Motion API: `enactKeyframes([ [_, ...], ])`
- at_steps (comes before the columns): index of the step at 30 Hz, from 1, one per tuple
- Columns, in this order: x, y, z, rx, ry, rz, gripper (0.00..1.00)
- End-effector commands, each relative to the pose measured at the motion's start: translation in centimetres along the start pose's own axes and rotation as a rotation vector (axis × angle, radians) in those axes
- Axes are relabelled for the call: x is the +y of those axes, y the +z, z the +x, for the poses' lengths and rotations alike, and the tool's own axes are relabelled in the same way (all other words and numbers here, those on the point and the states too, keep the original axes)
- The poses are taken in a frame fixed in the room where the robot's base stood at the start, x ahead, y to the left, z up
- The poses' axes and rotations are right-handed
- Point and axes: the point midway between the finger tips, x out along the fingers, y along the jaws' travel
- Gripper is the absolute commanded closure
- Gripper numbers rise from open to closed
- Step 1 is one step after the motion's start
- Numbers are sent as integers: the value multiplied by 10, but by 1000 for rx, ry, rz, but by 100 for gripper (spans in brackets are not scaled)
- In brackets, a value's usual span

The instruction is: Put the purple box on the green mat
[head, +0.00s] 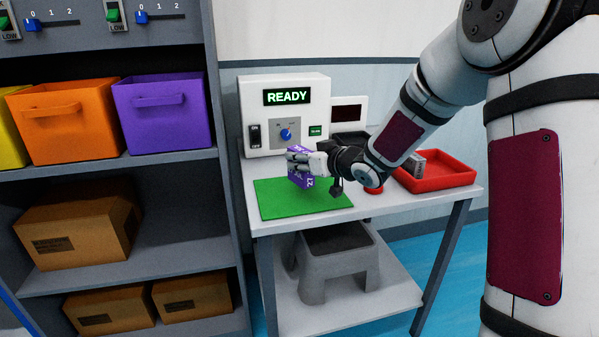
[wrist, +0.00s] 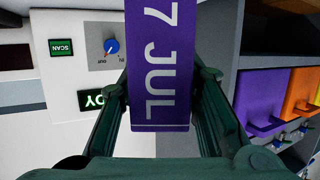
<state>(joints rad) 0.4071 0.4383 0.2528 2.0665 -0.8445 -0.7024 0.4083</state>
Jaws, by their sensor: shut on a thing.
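In the head view a small purple box (head: 299,168) with pale lettering is held by my gripper (head: 301,158) above the green mat (head: 290,207). In the wrist view the purple box (wrist: 160,65) shows a "7 JUL" marking between the two dark green fingers of my gripper (wrist: 163,115). The gripper is shut on the box. The box looks raised off the mat, but how high is hard to tell. The mat lies flat and bare at the front left of the white table. The mat does not show in the wrist view.
A white machine (head: 285,112) with a lit "READY" display stands behind the mat. A red tray (head: 437,180) holding a grey item is to the right. A shelf (head: 185,262) with bins and cartons stands left of the table. A grey stool (head: 333,267) sits underneath.

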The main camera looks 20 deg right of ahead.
Motion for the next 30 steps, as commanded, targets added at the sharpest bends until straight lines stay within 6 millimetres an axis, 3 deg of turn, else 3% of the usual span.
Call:
enactKeyframes([
  [6,4,-3,13,1,-1,-1,100],
  [13,4,30,23,-1,0,1,100],
  [25,4,34,23,1,0,0,100],
  [26,4,34,24,0,0,0,67],
  [28,4,34,23,0,0,0,51],
  [30,4,34,23,0,0,0,49],
])
